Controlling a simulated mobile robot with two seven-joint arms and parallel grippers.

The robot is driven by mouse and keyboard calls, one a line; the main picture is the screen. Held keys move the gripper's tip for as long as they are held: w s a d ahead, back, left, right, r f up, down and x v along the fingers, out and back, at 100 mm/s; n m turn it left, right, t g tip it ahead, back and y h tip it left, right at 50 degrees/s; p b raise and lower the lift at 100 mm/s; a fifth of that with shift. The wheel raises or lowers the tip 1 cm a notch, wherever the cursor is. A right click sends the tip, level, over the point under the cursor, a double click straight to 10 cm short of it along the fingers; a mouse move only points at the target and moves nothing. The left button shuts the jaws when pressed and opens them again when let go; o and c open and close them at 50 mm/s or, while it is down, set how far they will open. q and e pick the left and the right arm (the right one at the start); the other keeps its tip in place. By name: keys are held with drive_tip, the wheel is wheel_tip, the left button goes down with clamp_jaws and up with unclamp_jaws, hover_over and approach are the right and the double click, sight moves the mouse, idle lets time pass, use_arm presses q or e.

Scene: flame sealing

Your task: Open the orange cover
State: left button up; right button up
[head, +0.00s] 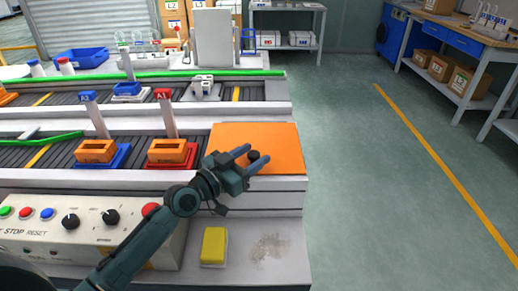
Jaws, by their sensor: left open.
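The orange cover (278,136) is a flat panel lying closed at the right end of the white conveyor bench. A small black knob (253,156) sits on its front part. My left gripper (256,159) is open over the cover's front, with its two blue fingers on either side of the knob. Whether the fingers touch the knob cannot be told. My right gripper is not in view.
A control panel (85,222) with buttons and knobs stands in front of the conveyor. A yellow block (214,246) lies on the front ledge. Orange blocks in a blue tray (117,157) and a red tray (188,160) stand left of the cover. The floor at right is clear.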

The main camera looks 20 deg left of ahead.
use_arm(q)
drive_tip(key=shift+x, duration=1.5)
drive_tip(key=shift+a, duration=0.1)
drive_tip(key=shift+c, duration=0.3)
clamp_jaws()
